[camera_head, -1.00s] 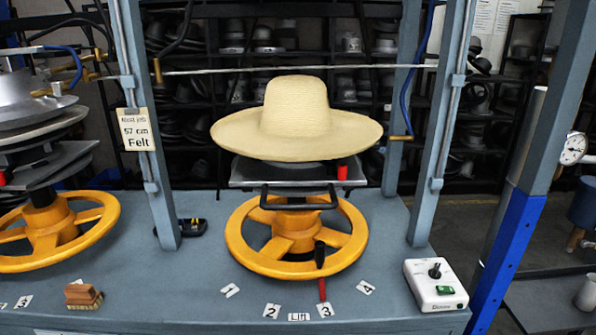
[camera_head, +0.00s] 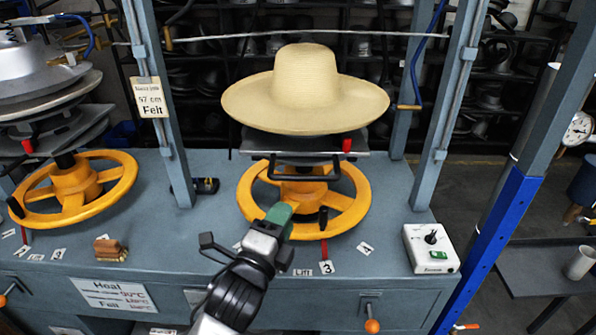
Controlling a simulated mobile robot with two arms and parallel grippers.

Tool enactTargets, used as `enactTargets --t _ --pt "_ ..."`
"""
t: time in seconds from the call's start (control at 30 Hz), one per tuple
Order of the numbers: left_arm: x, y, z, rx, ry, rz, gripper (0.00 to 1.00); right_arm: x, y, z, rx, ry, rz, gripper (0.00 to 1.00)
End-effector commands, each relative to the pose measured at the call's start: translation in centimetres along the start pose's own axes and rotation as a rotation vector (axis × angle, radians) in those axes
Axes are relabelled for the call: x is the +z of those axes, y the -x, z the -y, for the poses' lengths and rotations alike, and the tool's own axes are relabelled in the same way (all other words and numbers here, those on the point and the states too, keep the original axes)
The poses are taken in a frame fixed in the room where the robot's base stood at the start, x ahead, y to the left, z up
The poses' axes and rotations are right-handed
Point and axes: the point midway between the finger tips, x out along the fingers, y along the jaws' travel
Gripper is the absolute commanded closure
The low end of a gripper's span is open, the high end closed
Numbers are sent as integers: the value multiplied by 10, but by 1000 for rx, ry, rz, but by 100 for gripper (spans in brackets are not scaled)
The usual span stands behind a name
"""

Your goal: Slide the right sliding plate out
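The right sliding plate (camera_head: 258,158) is a flat grey plate in the right-hand press, under the wide straw hat (camera_head: 304,92). Its black bar handle (camera_head: 303,179) faces me at the front, above the yellow handwheel (camera_head: 349,199). My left gripper (camera_head: 280,214) reaches up from the bottom, with its green-tipped end in front of the wheel's lower left rim, below the handle and apart from it. I cannot tell whether its fingers are open or shut. My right gripper is not in view.
A red knob (camera_head: 347,145) stands by the plate's right side. Blue-grey posts (camera_head: 441,150) flank the press. A white control box (camera_head: 431,249) sits on the bench at right, a brush (camera_head: 110,249) at left. Another press with a yellow wheel (camera_head: 75,187) stands at left.

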Motion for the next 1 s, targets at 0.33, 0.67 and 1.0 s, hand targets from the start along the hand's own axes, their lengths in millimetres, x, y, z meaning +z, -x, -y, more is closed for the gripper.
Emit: enactTargets --t 0.33,0.67,1.0 --pt "-1 -41 15 -23 -20 -2 61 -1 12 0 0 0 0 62" --pt "-2 -95 14 -21 -20 -3 61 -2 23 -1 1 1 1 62" --pt "-2 -108 13 -21 -19 -4 61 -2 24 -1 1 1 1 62"
